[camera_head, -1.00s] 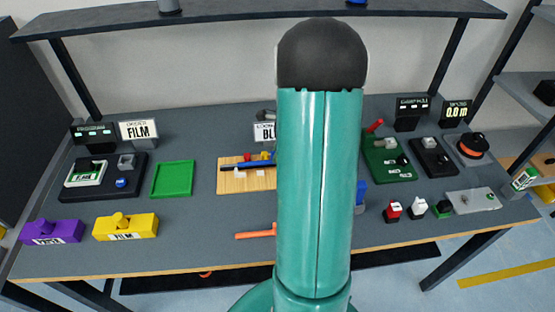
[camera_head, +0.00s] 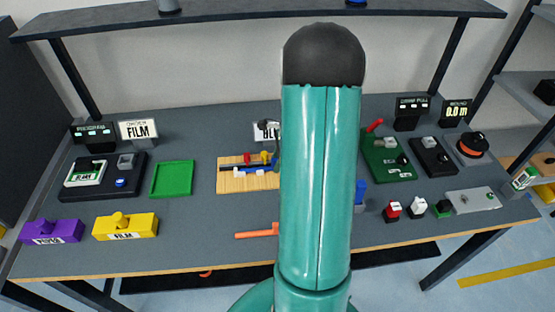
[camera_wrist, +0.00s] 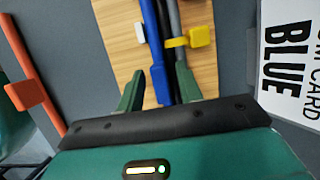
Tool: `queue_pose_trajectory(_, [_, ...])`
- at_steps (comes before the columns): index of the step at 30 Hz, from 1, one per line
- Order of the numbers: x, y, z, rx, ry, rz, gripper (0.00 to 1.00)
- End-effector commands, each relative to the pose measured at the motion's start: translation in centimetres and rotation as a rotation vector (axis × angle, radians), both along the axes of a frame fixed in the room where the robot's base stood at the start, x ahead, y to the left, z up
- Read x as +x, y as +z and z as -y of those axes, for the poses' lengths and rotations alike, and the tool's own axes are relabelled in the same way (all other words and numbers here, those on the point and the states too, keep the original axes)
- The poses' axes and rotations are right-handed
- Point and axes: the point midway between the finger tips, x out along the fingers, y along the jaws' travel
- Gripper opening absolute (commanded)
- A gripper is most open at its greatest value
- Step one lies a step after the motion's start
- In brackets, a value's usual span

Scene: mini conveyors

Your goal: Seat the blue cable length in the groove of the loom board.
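The wooden loom board (camera_head: 232,184) lies mid-table and shows below my gripper in the wrist view (camera_wrist: 112,22). It carries dark strips, a yellow clip (camera_wrist: 200,37) and a white clip (camera_wrist: 140,33). The blue cable length (camera_wrist: 156,65) runs lengthwise over the board beside the dark strips. I cannot tell whether it lies in the groove. My gripper (camera_wrist: 160,70) is open, with its green fingers apart on either side of the blue length's near end. Gaps show between the fingers and the blue. In the head view my arm hides most of the gripper.
An orange stick-like piece (camera_head: 257,232) lies in front of the board. A sign reading BLUE (camera_wrist: 287,55) stands at the board's back. A green tray (camera_head: 172,179) is left of the board, and a green fixture (camera_head: 385,165) is right of my arm.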

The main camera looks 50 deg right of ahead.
Motion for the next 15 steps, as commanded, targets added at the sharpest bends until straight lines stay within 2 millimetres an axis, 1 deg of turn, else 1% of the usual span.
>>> queue_pose_trajectory(4, [0.0, 0.6, 0.1, -0.002, -0.001, 0.001, 0.36])
queue_pose_trajectory(7, [-0.3, 1.8, 0.4, -0.003, -0.001, 0.002, 0.36])
queue_pose_trajectory(11, [-0.8, 4.3, 1.0, -0.005, 0.0, 0.003, 0.36])
queue_pose_trajectory(15, [-1.5, 7.3, 1.8, -0.004, -0.001, 0.003, 0.36])
